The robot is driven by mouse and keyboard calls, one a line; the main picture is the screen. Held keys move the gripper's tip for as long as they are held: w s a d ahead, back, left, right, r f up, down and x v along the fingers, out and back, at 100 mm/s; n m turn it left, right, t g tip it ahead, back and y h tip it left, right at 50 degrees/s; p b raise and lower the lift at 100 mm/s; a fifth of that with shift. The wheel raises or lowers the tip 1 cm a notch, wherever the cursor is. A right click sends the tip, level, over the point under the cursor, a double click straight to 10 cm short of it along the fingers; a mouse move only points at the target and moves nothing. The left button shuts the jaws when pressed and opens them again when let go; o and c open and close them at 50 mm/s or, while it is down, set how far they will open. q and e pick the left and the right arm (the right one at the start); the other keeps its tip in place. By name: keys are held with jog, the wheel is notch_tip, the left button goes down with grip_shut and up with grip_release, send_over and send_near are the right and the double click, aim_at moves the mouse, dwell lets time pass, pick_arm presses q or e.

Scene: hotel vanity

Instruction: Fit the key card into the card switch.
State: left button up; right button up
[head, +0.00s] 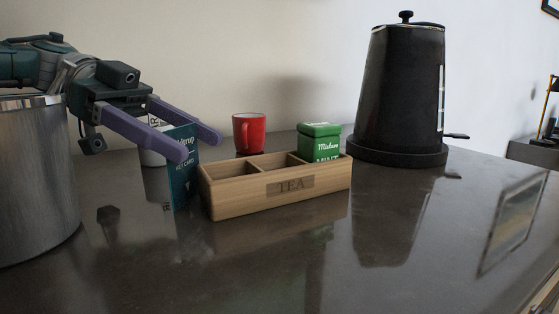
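A teal key card (183,180) with white lettering stands about upright left of the wooden tea box. My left gripper (197,147) comes in from the left with its two purple fingers spread well apart. The near finger crosses in front of the card, and the far finger lies by its upper right edge. The card's upper part shows between the fingers; I cannot tell whether either finger touches it. I do not make out a card switch in this view. My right gripper is not in view.
A wooden tea box (232,207) holds a green tin (319,144). A red mug (249,133) stands behind it, a white lettered container (152,158) behind the card. A black kettle (402,95) stands right, a metal bin (35,180) left. The front counter (290,265) is clear.

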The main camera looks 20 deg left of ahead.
pick_arm(q)
jog(key=c, duration=0.9)
